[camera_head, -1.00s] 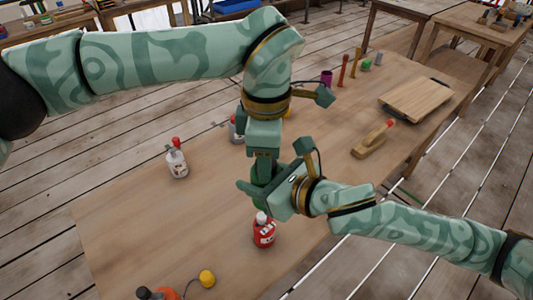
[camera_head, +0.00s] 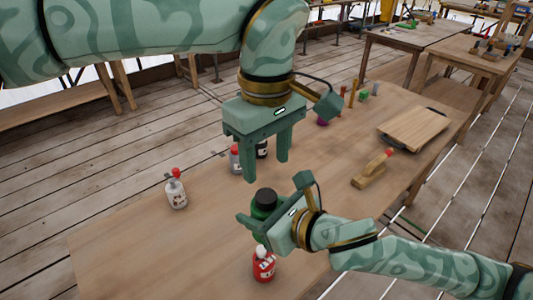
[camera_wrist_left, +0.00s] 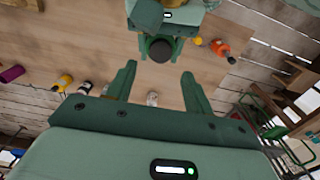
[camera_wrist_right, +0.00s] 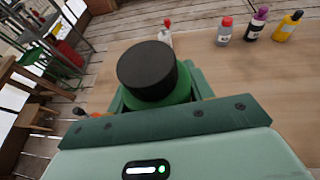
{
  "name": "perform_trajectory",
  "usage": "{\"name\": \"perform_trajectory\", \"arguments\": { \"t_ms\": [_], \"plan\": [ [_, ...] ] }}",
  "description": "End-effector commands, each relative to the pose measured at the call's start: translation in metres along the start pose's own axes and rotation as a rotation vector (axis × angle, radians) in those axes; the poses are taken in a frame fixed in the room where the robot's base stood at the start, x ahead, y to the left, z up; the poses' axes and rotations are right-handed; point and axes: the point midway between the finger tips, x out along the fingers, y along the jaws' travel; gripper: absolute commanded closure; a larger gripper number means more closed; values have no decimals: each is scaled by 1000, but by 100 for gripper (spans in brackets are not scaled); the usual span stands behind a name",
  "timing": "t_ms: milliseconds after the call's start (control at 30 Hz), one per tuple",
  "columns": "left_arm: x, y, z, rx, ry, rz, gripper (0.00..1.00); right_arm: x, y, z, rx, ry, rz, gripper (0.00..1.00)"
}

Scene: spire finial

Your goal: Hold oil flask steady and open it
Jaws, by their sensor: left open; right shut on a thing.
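The oil flask is green with a wide black cap (camera_head: 265,197). My right gripper (camera_head: 258,226) is shut around its green body (camera_wrist_right: 172,112) and holds it over the table. The cap sits on top of the flask and shows clearly in the right wrist view (camera_wrist_right: 147,70). My left gripper (camera_head: 266,171) is open and empty, pointing down above the cap, apart from it. In the left wrist view the cap (camera_wrist_left: 160,49) lies just beyond the open fingers (camera_wrist_left: 158,74). The lower part of the flask is hidden by my right gripper.
A red bottle (camera_head: 264,266) stands on the table just below my right gripper. A white bottle (camera_head: 176,192) with a red top stands to the left. A wooden board (camera_head: 415,127) and a wooden block with a red knob (camera_head: 372,170) lie to the right. The table's front left is clear.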

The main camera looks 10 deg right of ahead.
Motion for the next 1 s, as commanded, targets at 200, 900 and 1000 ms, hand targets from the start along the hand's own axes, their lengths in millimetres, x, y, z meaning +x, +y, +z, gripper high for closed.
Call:
{"name": "perform_trajectory", "arguments": {
  "t_ms": [200,900,1000],
  "plan": [
    [30,-1,1,34,-3,-3,48,0,0,0,0,-1,0,100],
    [79,0,0,29,0,1,59,0,0,0,0,-1,0,100],
    [79,0,0,29,0,1,87,0,0,0,0,-1,1,100]
  ]
}}
